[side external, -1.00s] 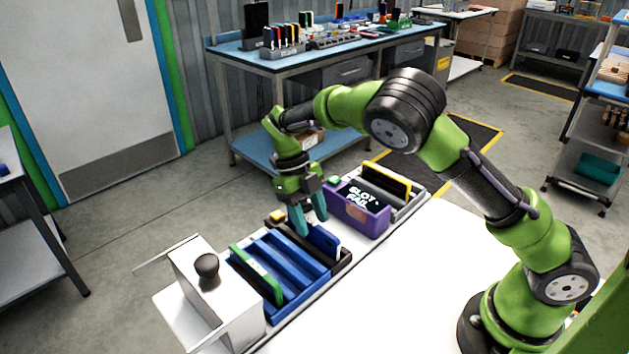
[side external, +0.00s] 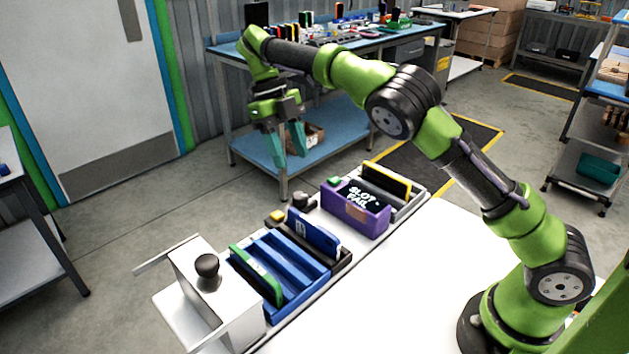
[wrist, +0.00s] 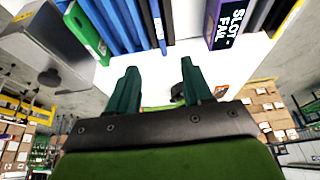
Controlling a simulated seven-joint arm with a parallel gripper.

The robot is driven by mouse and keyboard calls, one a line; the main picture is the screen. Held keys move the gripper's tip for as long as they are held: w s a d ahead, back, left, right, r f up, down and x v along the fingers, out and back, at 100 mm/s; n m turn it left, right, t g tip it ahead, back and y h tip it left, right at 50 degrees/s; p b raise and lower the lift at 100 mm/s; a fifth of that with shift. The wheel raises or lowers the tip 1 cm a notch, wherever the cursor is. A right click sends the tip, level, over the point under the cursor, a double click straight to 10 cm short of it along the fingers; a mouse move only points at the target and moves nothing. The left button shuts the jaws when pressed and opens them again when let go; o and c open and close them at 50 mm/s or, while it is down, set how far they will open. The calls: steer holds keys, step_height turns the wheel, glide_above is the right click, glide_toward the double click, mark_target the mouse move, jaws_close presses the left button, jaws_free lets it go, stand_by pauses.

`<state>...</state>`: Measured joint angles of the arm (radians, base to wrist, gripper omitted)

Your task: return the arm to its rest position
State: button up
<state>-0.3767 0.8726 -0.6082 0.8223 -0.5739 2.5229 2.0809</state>
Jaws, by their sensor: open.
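My gripper (side external: 289,147) is raised well above the row of trays in the side view, with its two teal fingers pointing down. The fingers are apart with nothing between them; they also show spread in the wrist view (wrist: 160,85). My arm reaches out from its base at the right, bent at the elbow. A blue carton (side external: 313,233) stands tilted in the black tray (side external: 343,262), below and apart from the gripper. A green carton (side external: 257,275) leans in the blue slotted tray (side external: 290,298).
A purple bin (side external: 372,222) marked "SLOT FAIL" holds a black piece. Behind it a grey tray holds a yellow-edged carton (side external: 387,181). A white box with a black knob (side external: 207,265) stands at the near left. A blue workbench (side external: 225,50) is behind the gripper. The white table front is clear.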

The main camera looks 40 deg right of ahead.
steer(key=s+d+n+t, duration=0.1)
steer(key=s+d+n, duration=0.15)
steer(key=n, duration=0.65)
steer(key=s+d+n+t, duration=0.2)
steer(key=d+n, duration=0.2)
steer(key=n, duration=0.4)
steer(key=s+a+r+n+t+y, duration=0.1)
steer(key=s+r+n+t, duration=0.1)
steer(key=s+n+t, duration=0.2)
steer(key=s+a+r+n+t+y, duration=0.1)
steer(key=s+n+t, duration=0.3)
steer(key=s+n, duration=0.7)
steer(key=s+r, duration=0.1)
steer(key=s, duration=0.3)
steer(key=shift+s+a+r+t, duration=0.15)
steer(key=shift+a+r+t, duration=0.05)
steer(key=shift+a+t, duration=0.1)
steer(key=shift+o, duration=0.5)
